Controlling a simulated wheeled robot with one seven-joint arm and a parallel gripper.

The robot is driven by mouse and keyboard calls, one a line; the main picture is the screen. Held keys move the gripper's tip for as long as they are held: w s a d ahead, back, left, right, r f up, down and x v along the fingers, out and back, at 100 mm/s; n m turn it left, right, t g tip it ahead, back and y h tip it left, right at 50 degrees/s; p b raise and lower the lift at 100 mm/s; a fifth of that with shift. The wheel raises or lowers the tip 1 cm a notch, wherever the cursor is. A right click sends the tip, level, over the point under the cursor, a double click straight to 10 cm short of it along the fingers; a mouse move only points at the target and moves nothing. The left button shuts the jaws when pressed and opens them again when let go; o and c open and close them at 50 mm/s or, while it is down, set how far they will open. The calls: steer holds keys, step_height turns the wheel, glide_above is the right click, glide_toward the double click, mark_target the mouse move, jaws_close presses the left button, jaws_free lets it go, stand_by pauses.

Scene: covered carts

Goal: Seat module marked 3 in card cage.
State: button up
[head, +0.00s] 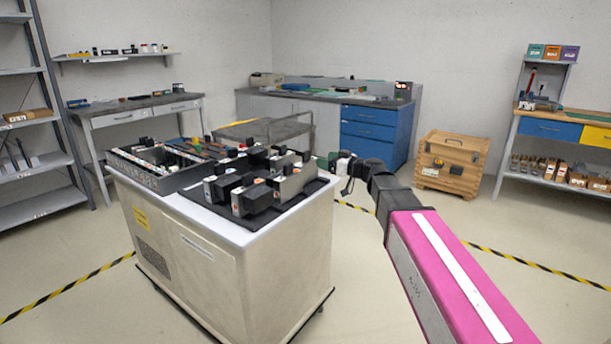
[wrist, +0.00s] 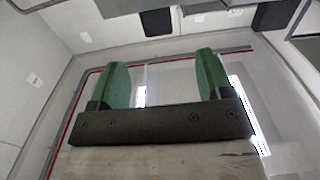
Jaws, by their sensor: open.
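The card cage (head: 136,180) is a long dark open frame on the left part of the cart top, with a row of pale fronts along its near side. Several black modules with pale fronts and coloured marks stand on a dark tray (head: 262,226) to its right; one is a near module (head: 261,199). Their numbers are too small to read, so I cannot tell which is module 3. My gripper (head: 331,160) is beyond the cart's right edge, apart from the modules. In the wrist view its green fingers (wrist: 163,78) are spread with nothing between them.
The pale cart (head: 205,275) stands at front left. A wire-sided cart (head: 290,130) is behind it. A blue drawer unit (head: 372,132), a wooden crate (head: 452,160) and a workbench (head: 555,127) line the back and right. Open floor lies right of the cart, marked by striped tape.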

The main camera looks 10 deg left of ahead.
mark_target(308, 155)
steer(key=x, duration=1)
steer(key=shift+w+d+f, duration=0.15)
steer(key=shift+w+f, duration=0.05)
jaws_close()
